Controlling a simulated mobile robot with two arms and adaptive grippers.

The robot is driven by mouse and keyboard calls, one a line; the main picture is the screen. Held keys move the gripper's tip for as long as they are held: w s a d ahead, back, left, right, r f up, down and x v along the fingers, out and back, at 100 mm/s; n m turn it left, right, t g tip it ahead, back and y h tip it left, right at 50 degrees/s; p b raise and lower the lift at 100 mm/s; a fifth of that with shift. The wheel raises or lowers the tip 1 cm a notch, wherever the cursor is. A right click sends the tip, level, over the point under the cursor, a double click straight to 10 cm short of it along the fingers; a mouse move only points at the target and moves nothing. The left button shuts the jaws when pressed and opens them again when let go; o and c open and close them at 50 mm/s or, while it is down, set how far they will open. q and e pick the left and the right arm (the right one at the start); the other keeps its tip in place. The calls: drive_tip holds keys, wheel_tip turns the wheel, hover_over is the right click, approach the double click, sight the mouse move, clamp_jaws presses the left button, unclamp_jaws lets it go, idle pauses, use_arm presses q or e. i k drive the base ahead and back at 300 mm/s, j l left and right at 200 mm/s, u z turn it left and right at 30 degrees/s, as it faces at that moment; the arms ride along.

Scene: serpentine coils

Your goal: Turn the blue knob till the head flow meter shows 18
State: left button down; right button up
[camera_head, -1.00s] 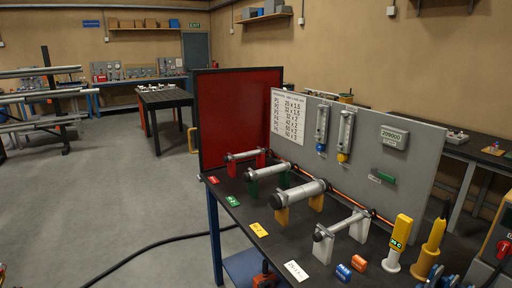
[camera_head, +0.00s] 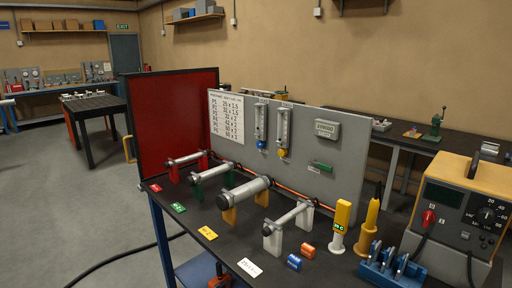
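Two clear upright flow meters hang on the grey back panel (camera_head: 345,150) of the workbench. The left flow meter (camera_head: 261,122) has a blue knob (camera_head: 261,145) at its foot. The right flow meter (camera_head: 283,128) has a yellow knob (camera_head: 282,153) at its foot. Their scales and floats are too small to read, and no label tells which is the head flow meter. Neither of my grippers is in view.
Several pipes on stands line the bench, among them a thick grey one (camera_head: 245,191). A yellow handheld meter (camera_head: 342,215), a torch-like yellow tool (camera_head: 371,220), a blue rack (camera_head: 390,270) and a yellow-topped power unit (camera_head: 460,210) stand at right. Open floor lies left.

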sight(260, 144)
drive_tip(key=i+j, duration=0.3)
drive_tip(key=j, duration=0.15)
drive_tip(key=i+j, duration=0.35)
drive_tip(key=j+z, duration=0.05)
drive_tip(key=j, duration=0.05)
